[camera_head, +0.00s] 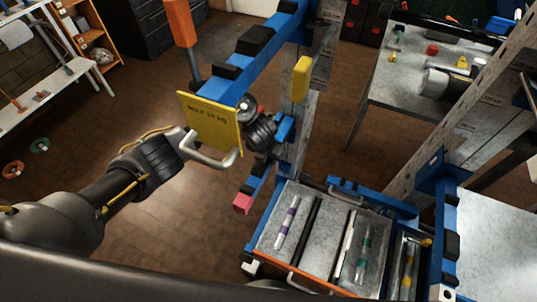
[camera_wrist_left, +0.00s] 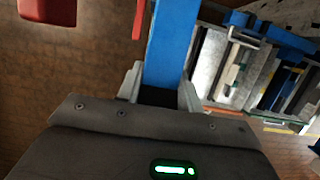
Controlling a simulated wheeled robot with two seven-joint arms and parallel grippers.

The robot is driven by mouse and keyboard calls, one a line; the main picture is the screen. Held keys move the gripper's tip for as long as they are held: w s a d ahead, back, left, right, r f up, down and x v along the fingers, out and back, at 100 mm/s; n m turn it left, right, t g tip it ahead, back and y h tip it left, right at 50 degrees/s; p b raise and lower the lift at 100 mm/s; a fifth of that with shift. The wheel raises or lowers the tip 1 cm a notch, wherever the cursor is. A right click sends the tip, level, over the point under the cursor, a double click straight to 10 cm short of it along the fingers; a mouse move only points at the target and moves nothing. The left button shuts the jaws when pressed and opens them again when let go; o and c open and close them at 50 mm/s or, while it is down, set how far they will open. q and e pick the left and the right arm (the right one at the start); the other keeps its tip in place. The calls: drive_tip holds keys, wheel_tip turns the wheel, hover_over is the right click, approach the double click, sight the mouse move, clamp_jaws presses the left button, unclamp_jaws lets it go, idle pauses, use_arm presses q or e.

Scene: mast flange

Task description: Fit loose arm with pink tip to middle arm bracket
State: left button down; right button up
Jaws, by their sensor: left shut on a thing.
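A blue arm with a pink tip (camera_head: 242,203) slants down and left below my left gripper (camera_head: 264,140) in the head view. In the left wrist view the gripper (camera_wrist_left: 161,88) is shut around a blue bar (camera_wrist_left: 172,45), with a pale finger on each side. The yellow plate marked MAX 10 kg (camera_head: 210,121) partly hides the gripper in the head view. Blue metal (camera_head: 286,128) shows beside the gripper, close to the perforated grey mast; I cannot tell whether it is the middle bracket or the held arm. My right gripper is out of view.
Above, a blue beam (camera_head: 262,55) with black pads and an orange-tipped piece (camera_head: 180,22) reaches over my arm. A yellow-tipped piece (camera_head: 301,79) stands near the mast. Below right is a tray (camera_head: 318,237) with tools. A grey table (camera_head: 403,85) stands behind.

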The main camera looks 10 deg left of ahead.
use_arm(q)
drive_tip(key=shift+f+b, duration=0.9)
drive_tip(key=shift+f, duration=0.1)
drive_tip(key=c, duration=1.2)
unclamp_jaws()
drive_tip(key=shift+c, duration=0.2)
drive_tip(key=o, duration=0.4)
drive_tip(key=p+v, duration=1.1)
drive_tip(key=p, duration=0.1)
